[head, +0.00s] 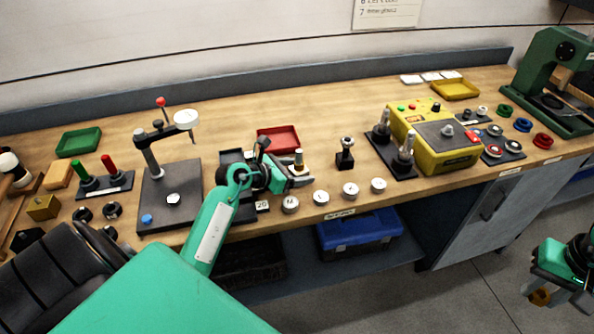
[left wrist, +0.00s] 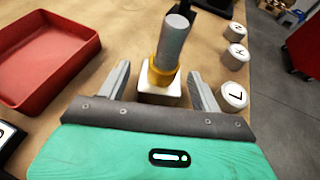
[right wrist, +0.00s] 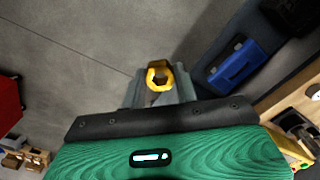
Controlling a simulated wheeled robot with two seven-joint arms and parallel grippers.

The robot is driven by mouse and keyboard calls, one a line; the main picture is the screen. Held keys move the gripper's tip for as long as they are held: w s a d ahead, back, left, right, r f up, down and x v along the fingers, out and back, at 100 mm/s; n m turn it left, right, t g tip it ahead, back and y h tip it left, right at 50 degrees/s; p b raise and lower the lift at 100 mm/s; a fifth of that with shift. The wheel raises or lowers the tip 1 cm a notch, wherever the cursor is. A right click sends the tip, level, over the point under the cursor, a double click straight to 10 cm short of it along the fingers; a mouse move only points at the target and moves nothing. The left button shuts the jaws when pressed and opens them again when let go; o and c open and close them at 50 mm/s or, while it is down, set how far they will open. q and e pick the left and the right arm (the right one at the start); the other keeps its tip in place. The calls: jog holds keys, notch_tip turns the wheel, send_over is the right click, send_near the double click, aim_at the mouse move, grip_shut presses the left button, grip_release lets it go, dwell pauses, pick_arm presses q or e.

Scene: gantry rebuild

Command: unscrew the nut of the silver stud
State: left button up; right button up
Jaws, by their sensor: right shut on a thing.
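The silver stud (left wrist: 175,42) stands upright with a brass-coloured collar or nut (left wrist: 163,76) low on it, above a pale block (left wrist: 159,97). In the head view the stud (head: 298,156) stands near the bench's front edge. My left gripper (head: 300,177) is beside it; in the left wrist view its open fingers (left wrist: 161,88) stand either side of the block, with gaps visible. My right gripper (head: 541,293) is off the bench over the floor, at the far right. It is shut on a yellow hex nut (right wrist: 159,77), whose hole shows.
A red tray (head: 278,139) lies behind the stud. A black block with a nut-topped post (head: 345,154) stands to its right. Several white lettered caps (head: 350,189) line the front edge. A yellow control box (head: 437,150) stands further right. A blue toolbox (head: 360,232) is below.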

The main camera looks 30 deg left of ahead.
pick_arm(q)
jog(key=shift+f, duration=0.1)
jog(key=shift+s+a, duration=0.15)
jog(key=shift+s, duration=0.1)
jog(key=b+v, duration=0.2)
jog(key=v, duration=0.9)
jog(key=shift+s+r, duration=0.15)
jog(key=shift+r, duration=0.1)
jog(key=shift+s, duration=0.15)
